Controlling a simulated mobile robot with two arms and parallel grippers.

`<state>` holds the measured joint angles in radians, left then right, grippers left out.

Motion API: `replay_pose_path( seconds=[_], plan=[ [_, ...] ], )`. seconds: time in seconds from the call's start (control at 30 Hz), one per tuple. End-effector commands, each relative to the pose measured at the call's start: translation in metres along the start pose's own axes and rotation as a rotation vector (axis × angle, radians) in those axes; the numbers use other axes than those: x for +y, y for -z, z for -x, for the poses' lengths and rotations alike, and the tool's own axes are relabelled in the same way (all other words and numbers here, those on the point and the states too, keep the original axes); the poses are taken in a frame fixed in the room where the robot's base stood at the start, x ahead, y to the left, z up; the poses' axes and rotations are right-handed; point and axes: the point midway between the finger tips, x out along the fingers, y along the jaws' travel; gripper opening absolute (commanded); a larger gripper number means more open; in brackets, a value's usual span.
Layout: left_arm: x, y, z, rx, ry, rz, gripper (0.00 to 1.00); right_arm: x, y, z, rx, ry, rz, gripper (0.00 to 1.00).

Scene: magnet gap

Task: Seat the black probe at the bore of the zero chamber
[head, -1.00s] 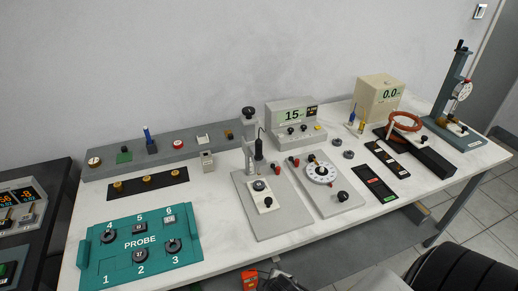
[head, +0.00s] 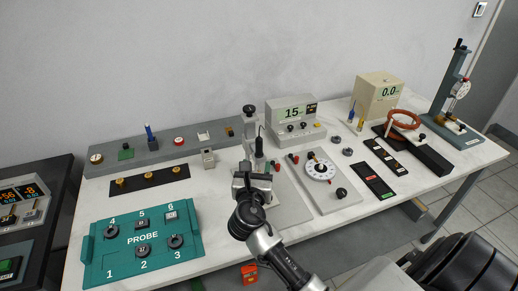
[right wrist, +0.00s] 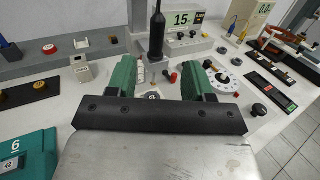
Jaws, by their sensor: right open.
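The black probe (head: 259,146) stands upright at the metal stand behind the grey base plate, with a thin cable rising from its top. In the right wrist view the probe (right wrist: 157,32) is dark and slim, seen beyond and between my fingers. My right gripper (head: 252,181) is open and empty, in front of the stand and hiding part of it. Its green-padded fingers also show in the right wrist view (right wrist: 158,78).
A teal probe case (head: 142,270) lies at the front left. A long grey shelf (head: 165,148) runs along the back. A display box (head: 292,113) reading 15 stands behind a plate with a white dial (head: 319,168).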

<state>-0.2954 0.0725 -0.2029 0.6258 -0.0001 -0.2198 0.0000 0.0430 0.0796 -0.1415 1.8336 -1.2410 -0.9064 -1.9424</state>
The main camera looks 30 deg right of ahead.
Motion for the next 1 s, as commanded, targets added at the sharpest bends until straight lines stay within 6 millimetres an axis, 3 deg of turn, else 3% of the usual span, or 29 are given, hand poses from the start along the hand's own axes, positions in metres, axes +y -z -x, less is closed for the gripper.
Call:
replay_pose_path(
  seconds=[0.2, 0.47, 0.7, 1.0],
  plan=[
    [-0.002, -0.004, 0.005, -0.008, 0.003, -0.001, 0.43, 0.0, -0.003, -0.036, -0.006, 0.002, 0.012, 0.52],
    [-0.005, -0.006, 0.009, -0.011, 0.006, -0.001, 0.43, 0.001, -0.003, -0.057, -0.004, 0.001, 0.008, 0.52],
    [-0.006, -0.007, 0.016, -0.013, 0.008, 0.0, 0.43, 0.004, -0.004, -0.091, -0.002, 0.002, 0.009, 0.52],
    [-0.006, -0.007, 0.016, -0.014, 0.008, 0.001, 0.43, 0.004, -0.002, -0.103, -0.001, 0.0, 0.007, 0.52]
  ],
)
